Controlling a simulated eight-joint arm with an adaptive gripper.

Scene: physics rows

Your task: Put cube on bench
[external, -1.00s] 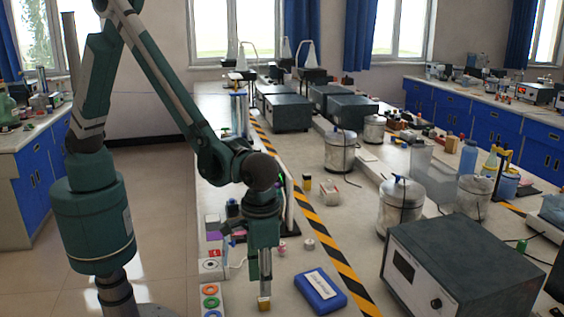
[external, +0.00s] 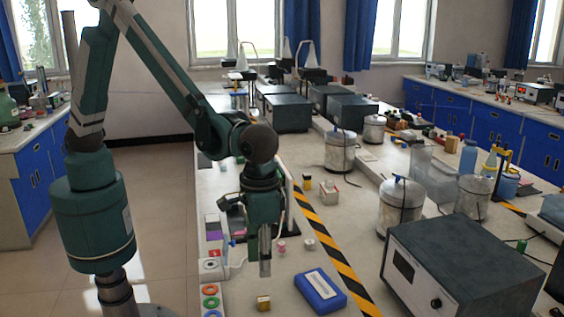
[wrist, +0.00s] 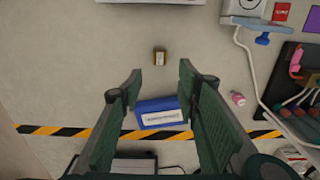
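The small brown-yellow cube (external: 263,303) rests on the bench (external: 285,275) near the front, left of a blue box (external: 320,291). In the wrist view the cube (wrist: 160,57) lies alone on the grey bench top, beyond the fingertips. My gripper (external: 265,273) hangs above the cube with a visible gap and points down. In the wrist view my gripper (wrist: 158,78) has its two green fingers spread wide with nothing between them. The blue box (wrist: 162,115) shows lower down between the fingers.
Coloured rings (external: 211,302) lie at the bench's left edge. A pink item (external: 282,247) stands behind the cube. Black-yellow striped tape (external: 335,262) runs along the bench, with a large dark instrument (external: 460,270) to the right. Bare bench surrounds the cube.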

